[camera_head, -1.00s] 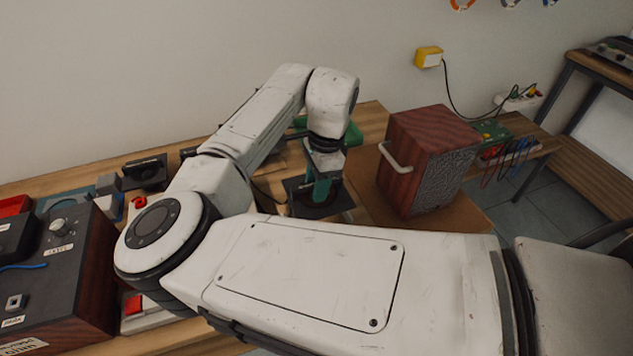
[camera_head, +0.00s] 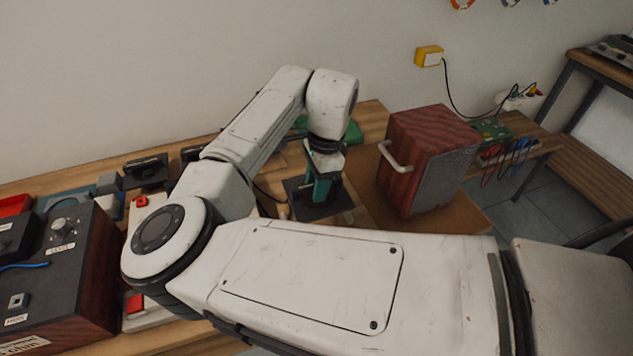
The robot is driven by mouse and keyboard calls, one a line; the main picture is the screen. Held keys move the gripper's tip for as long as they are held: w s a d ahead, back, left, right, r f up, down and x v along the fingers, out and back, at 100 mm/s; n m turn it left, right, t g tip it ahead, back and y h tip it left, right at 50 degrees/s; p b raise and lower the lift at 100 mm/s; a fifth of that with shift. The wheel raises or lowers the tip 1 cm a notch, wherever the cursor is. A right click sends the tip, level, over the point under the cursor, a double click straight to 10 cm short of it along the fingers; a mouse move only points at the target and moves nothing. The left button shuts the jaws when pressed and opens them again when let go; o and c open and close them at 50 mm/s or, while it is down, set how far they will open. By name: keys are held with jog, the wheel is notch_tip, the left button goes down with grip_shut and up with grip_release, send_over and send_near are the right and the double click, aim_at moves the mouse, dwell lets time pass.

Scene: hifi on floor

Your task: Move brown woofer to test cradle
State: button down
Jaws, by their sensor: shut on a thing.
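My gripper (camera_head: 322,186), with teal fingers, points down at the middle of the bench. It is shut on the brown woofer (camera_head: 303,208), a dark square frame with a brownish round part, partly hidden by the fingers. I cannot tell whether the woofer touches the bench or hangs just above it. I cannot pick out the test cradle for certain. A white fixture with red parts (camera_head: 136,304) shows at the left, largely covered by my arm.
A red-brown wooden speaker cabinet (camera_head: 408,178) with a handle stands right of my gripper on a brown mat (camera_head: 468,218). A dark control box (camera_head: 75,275) stands at the left. Another dark square unit (camera_head: 147,172) lies at the back left. A green board (camera_head: 492,131) with cables lies beyond the cabinet.

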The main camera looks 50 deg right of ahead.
jog(key=shift+f+b, duration=0.45)
jog(key=shift+f, duration=0.5)
jog(key=shift+f, duration=0.35)
jog(key=shift+f+b, duration=0.45)
jog(key=shift+f, duration=0.25)
jog(key=shift+f+b, duration=0.35)
jog(key=shift+f, duration=0.35)
jog(key=shift+f+b, duration=0.3)
jog(key=shift+f, duration=0.35)
jog(key=shift+f, duration=0.35)
jog(key=shift+f+b, duration=0.6)
jog(key=shift+f, duration=0.35)
jog(key=c, duration=0.6)
grip_release()
